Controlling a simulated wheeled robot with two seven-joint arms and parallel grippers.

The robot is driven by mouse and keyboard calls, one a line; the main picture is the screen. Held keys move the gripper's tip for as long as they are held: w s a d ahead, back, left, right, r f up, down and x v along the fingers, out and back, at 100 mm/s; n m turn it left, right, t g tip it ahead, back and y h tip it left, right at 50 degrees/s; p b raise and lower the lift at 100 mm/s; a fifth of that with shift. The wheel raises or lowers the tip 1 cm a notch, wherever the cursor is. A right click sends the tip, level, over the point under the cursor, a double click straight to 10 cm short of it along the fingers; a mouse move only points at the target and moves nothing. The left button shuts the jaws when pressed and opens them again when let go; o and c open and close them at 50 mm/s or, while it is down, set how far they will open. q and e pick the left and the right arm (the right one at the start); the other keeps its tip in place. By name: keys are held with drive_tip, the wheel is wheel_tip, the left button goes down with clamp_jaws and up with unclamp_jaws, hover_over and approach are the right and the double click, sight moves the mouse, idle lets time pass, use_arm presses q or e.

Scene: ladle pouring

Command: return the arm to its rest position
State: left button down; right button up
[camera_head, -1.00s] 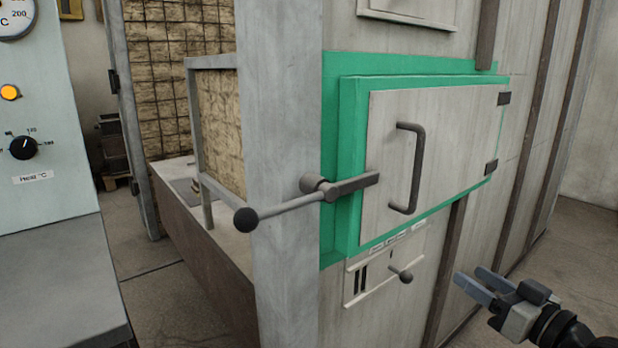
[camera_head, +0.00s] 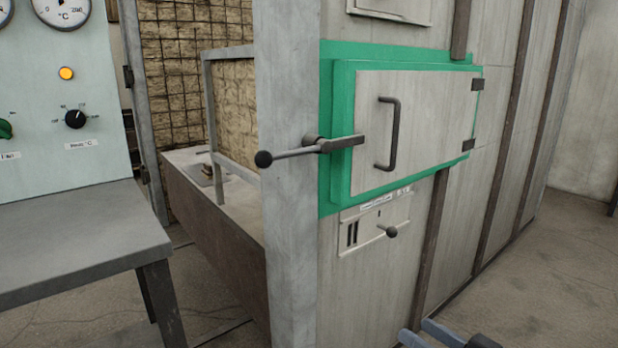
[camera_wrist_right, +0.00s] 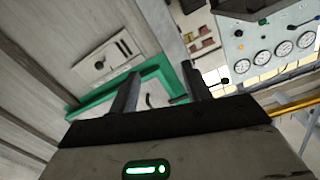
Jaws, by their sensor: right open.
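My right gripper (camera_head: 428,336) shows only in part at the bottom edge of the head view, low in front of the cabinet wall. Its two fingers are apart with nothing between them, and the rest of the arm is out of frame. In the right wrist view the gripper (camera_wrist_right: 160,92) has both fingers spread, with the green door frame (camera_wrist_right: 98,103) behind them. The gripper is apart from the door and its handle. My left gripper is not in view.
A cabinet door (camera_head: 425,125) with a dark handle (camera_head: 388,134) is closed in a green frame. A lever (camera_head: 300,151) with a ball end sticks out to the left. A control panel (camera_head: 55,100) stands above a grey bench (camera_head: 75,235). Floor at the right is clear.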

drive_tip(key=s+a+f+m+h+b, duration=0.1)
drive_tip(key=s+a+f+m+b, duration=0.2)
drive_tip(key=s+a, duration=0.35)
drive_tip(key=s+a+f+b, duration=0.3)
drive_tip(key=s+a+b, duration=0.2)
drive_tip(key=s, duration=0.2)
use_arm(q)
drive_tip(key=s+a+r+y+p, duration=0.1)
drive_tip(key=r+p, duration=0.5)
drive_tip(key=p, duration=0.9)
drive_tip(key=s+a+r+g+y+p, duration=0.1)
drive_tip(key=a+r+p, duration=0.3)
drive_tip(key=p, duration=1.2)
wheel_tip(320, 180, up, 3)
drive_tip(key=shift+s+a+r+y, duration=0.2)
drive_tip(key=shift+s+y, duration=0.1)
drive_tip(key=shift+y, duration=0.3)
use_arm(e)
drive_tip(key=s+d+r+n+g+h, duration=0.1)
drive_tip(key=s+d+r+g+h, duration=0.1)
drive_tip(key=d+r+h, duration=0.4)
wheel_tip(320, 180, up, 5)
drive_tip(key=shift+s+d+f+g, duration=0.15)
drive_tip(key=shift+d+f+g, duration=0.05)
drive_tip(key=shift+d+g, duration=0.45)
